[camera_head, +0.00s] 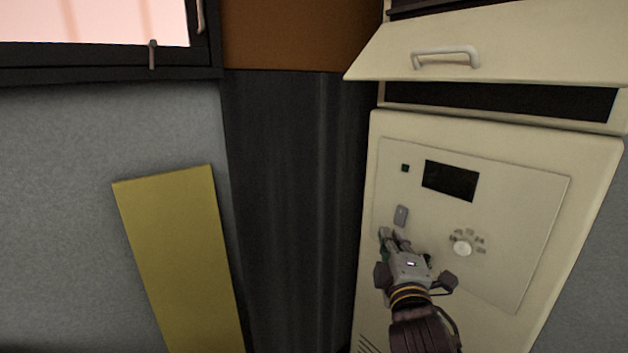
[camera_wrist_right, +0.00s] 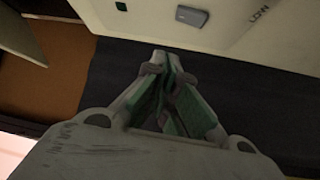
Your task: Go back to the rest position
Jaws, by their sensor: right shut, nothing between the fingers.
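My right gripper (camera_head: 386,236) is in front of the lower left part of the control panel of a cream cabinet (camera_head: 590,165). It is just below a small grey switch (camera_head: 401,214). In the right wrist view the two fingers of my right gripper (camera_wrist_right: 172,62) come together at the tips, with nothing between them. The grey switch also shows there (camera_wrist_right: 192,16), beyond the fingertips. I cannot tell whether the fingertips touch the panel. My left gripper is not in view.
The panel has a dark display (camera_head: 450,181) and a round white knob (camera_head: 462,248). Above it a cream flap with a handle (camera_head: 446,52) stands tilted outward. A yellow board (camera_head: 180,260) leans at the left, by a grey wall (camera_head: 60,220). A dark strip (camera_head: 295,200) lies between board and cabinet.

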